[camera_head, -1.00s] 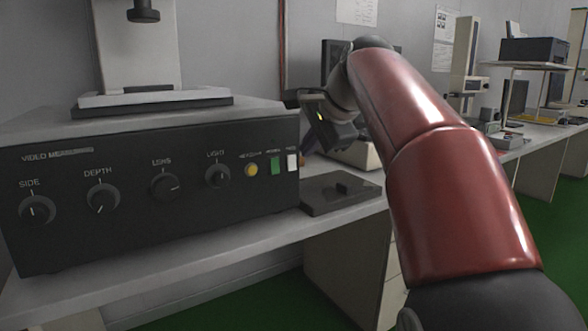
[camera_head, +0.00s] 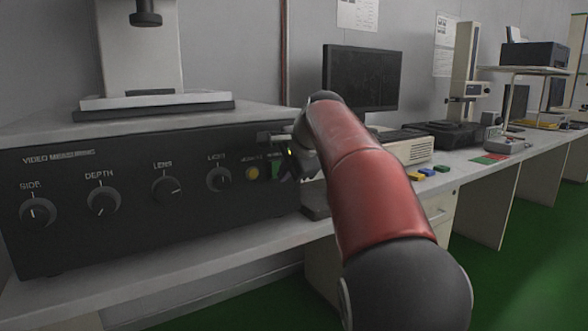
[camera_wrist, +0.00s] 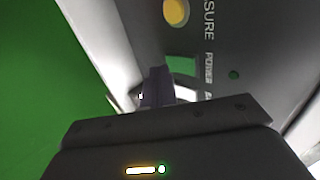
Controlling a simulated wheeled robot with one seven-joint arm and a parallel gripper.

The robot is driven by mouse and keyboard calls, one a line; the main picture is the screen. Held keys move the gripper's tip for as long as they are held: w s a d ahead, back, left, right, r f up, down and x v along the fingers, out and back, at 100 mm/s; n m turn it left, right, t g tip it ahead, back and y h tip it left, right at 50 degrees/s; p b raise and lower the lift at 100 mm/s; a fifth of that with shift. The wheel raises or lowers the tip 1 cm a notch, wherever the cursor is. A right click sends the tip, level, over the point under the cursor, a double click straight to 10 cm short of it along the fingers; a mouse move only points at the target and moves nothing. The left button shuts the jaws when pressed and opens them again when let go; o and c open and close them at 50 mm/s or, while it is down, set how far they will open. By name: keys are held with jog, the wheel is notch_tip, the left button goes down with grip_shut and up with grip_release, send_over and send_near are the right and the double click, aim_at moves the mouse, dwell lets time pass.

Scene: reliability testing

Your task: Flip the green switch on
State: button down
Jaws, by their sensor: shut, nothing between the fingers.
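The green switch (camera_head: 276,170) is on the black front panel of the video measuring box, right of the yellow button. My gripper partly covers it in the head view. In the wrist view the green switch (camera_wrist: 182,66) shows just beyond the fingertips and to their right. My gripper (camera_wrist: 157,80) is shut and empty, its dark fingers close to the panel. It also shows at the panel's right end in the head view (camera_head: 286,174). I cannot tell whether the fingers touch the switch. The white switch beside it is mostly hidden behind my gripper.
The yellow button (camera_head: 252,173) and several black knobs, such as the light knob (camera_head: 219,179), line the panel. A monitor (camera_head: 362,76), a keyboard and small coloured blocks (camera_head: 427,172) stand on the bench to the right. Green floor lies open in front.

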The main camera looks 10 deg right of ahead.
jog(key=shift+w+a, duration=0.15)
jog(key=shift+w, duration=0.25)
jog(key=shift+w+p, duration=0.1)
jog(key=shift+p, duration=0.3)
jog(key=shift+w+f, duration=0.1)
jog(key=shift+r+p, duration=0.85)
jog(key=shift+r, duration=0.05)
